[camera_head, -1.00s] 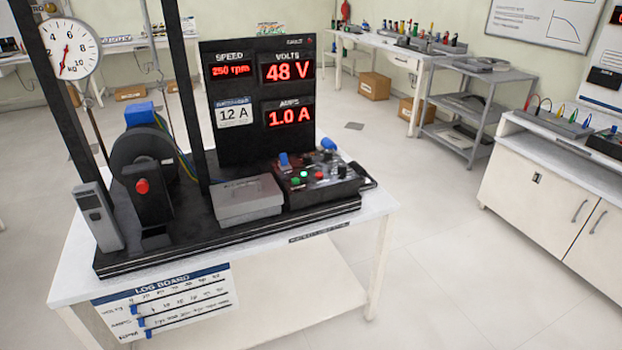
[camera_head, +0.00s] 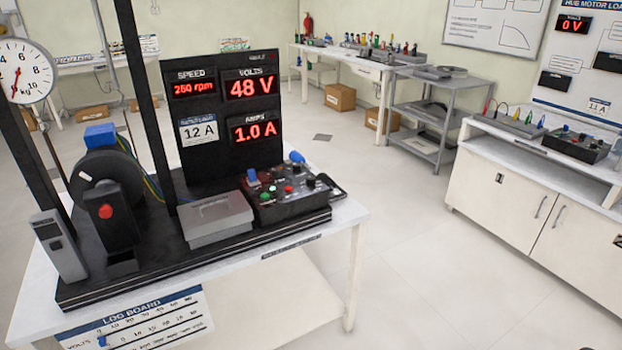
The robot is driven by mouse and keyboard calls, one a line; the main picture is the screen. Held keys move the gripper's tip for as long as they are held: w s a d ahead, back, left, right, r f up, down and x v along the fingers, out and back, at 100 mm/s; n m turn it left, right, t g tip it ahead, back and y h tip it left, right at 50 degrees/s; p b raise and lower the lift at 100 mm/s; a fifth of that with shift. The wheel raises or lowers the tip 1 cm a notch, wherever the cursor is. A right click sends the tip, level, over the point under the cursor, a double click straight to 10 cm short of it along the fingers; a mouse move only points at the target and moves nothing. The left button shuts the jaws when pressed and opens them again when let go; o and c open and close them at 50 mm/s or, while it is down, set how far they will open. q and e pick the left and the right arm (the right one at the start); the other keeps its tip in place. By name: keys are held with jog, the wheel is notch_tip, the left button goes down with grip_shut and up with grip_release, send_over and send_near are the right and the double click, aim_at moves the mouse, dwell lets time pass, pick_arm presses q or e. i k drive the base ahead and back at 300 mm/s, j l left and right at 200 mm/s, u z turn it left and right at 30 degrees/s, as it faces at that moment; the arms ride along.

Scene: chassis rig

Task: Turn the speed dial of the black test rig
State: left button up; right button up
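The black test rig (camera_head: 250,233) stands on a white table in the left half of the head view. Its upright display panel (camera_head: 215,152) reads SPEED 250 rpm, VOLTS 48 V, AMPS 1.0 A and a 12 A label. At its right end is a black control box (camera_head: 291,211) with a green and a red button, blue-topped parts and several small dark knobs. Which knob is the speed dial is too small to tell. Neither of my grippers is in view.
A grey lidded box (camera_head: 215,219) sits beside the control box. A log board (camera_head: 130,325) hangs on the table front. A white cabinet bench (camera_head: 520,195) stands at the right, a grey shelf cart (camera_head: 430,125) behind. Open floor (camera_head: 400,260) lies right of the table.

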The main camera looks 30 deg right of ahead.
aim_at(310, 180)
jog(key=z, duration=1)
